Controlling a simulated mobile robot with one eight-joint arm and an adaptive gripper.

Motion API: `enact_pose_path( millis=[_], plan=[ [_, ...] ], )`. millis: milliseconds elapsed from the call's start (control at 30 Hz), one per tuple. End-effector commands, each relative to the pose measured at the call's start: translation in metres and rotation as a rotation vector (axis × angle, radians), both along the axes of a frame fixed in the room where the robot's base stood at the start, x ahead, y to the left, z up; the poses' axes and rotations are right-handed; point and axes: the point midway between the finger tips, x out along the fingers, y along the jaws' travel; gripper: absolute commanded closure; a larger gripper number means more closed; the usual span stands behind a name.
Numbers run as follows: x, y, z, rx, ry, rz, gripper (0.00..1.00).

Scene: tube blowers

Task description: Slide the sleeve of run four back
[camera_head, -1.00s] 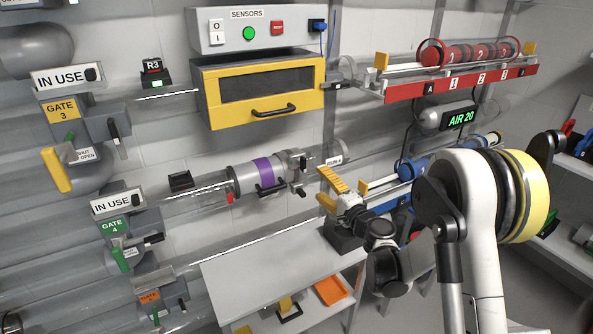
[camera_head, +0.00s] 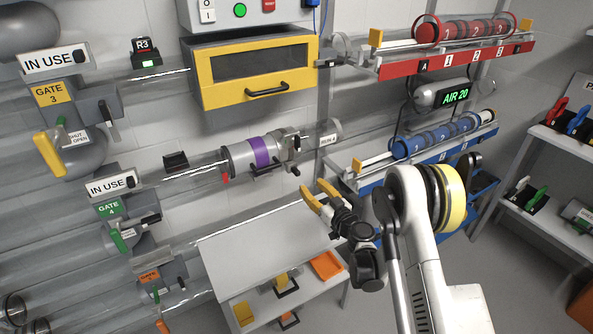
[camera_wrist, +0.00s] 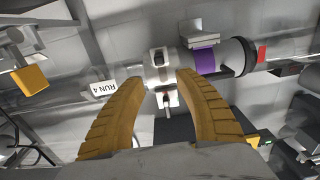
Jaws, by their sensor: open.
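The sleeve of run four (camera_head: 240,160) is a grey cylinder with a purple band (camera_head: 259,151), set on a clear tube on the wall. A clamp with a black handle (camera_head: 268,169) sits at its right end, left of the RUN 4 label (camera_head: 328,140). My gripper (camera_head: 313,195) has open yellow fingers, empty, below and right of the sleeve in the head view. In the wrist view my gripper (camera_wrist: 160,95) points at the grey collar (camera_wrist: 157,68), with the purple band (camera_wrist: 205,60) to its right. I see no contact.
A white bench (camera_head: 265,250) stands below, with an orange tray (camera_head: 326,265). A red rack (camera_head: 450,55) and a blue rack (camera_head: 440,145) hang at right. Gate 4 (camera_head: 110,208) is left of the sleeve. A yellow-framed drawer (camera_head: 255,75) is above.

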Motion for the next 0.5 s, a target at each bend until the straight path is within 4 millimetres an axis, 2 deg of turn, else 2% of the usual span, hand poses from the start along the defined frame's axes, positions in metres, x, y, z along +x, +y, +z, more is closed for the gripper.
enact_pose_path(
  millis=[500],
  plan=[
    [0.073, 0.050, -0.003, -0.002, -0.002, 0.001, 0.60]
  ],
)
